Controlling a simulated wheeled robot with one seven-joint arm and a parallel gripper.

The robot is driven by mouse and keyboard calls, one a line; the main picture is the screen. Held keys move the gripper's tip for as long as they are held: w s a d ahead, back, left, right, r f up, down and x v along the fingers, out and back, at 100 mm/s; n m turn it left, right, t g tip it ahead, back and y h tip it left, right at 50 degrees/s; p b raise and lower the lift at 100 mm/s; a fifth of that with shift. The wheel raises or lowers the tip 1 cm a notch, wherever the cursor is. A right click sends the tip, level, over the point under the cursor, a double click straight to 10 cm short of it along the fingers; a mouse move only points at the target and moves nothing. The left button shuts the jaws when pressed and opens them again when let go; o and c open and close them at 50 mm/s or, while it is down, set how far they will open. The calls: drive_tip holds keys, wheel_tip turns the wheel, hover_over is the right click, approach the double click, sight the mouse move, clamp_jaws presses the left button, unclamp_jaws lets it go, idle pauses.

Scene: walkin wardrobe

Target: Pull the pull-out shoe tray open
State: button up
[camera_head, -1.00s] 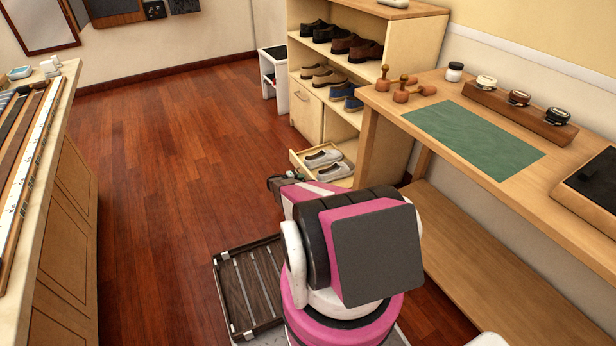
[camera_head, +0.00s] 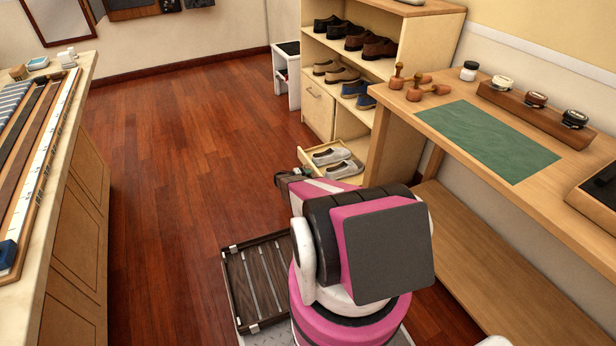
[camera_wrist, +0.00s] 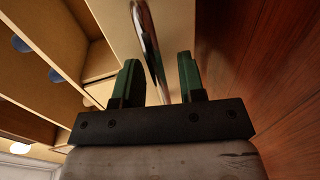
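The pull-out shoe tray (camera_head: 302,156) is at the bottom of the light wooden shoe cabinet (camera_head: 424,60). It stands partly out of the cabinet, with a pair of grey shoes (camera_head: 338,162) in it. My gripper (camera_head: 292,174) is at the tray's front, partly hidden by my arm in the head view. In the wrist view the green fingers (camera_wrist: 160,82) are apart. A curved metal handle (camera_wrist: 150,42) on the pale tray front (camera_wrist: 112,30) runs up between them, nearer the left finger. A gap shows by the right finger, and I cannot tell whether either finger touches the handle.
A wooden workbench (camera_head: 560,165) with a green mat (camera_head: 488,140) stands at the right, close to my arm. A long counter (camera_head: 60,150) runs along the left. A white stool (camera_head: 287,75) stands beside the cabinet.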

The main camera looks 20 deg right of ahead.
drive_tip(key=v, duration=1)
drive_tip(key=shift+a, duration=0.35)
drive_tip(key=shift+s, duration=0.1)
